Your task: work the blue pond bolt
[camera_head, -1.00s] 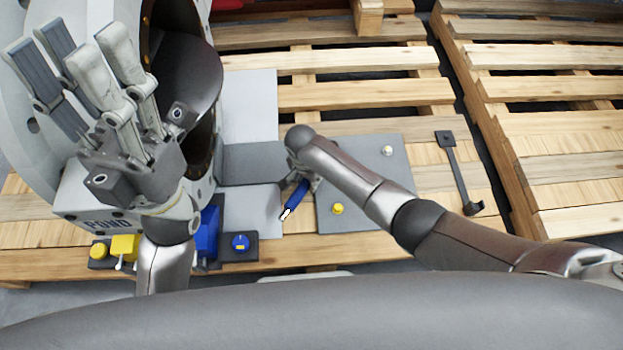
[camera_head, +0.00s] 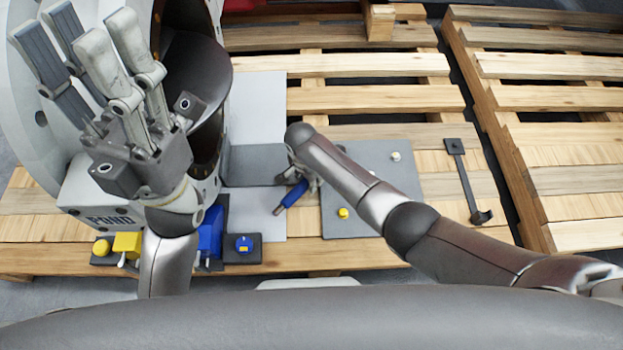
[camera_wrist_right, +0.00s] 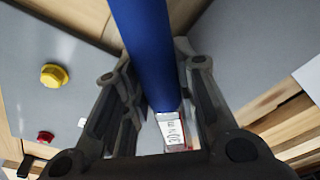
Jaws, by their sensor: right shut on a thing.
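The blue block (camera_head: 210,232) of the POND unit stands at its lower front, beside a dark plate with a round blue bolt-like knob (camera_head: 244,243). I cannot tell which one is the pond bolt. My right gripper (camera_head: 303,178) is shut on a blue rod-like tool (camera_head: 294,194), held tilted above the grey plates. In the right wrist view the blue tool (camera_wrist_right: 147,45) runs between the fingers of the right gripper (camera_wrist_right: 158,75), with a silver, marked end. My left gripper (camera_head: 80,30) is open and empty, fingers up, in front of the round housing.
A yellow block (camera_head: 127,243) and yellow knob (camera_head: 102,247) stand left of the blue block. A grey plate (camera_head: 375,160) carries yellow and white knobs. A dark bar (camera_head: 468,185) lies on the pallet at right.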

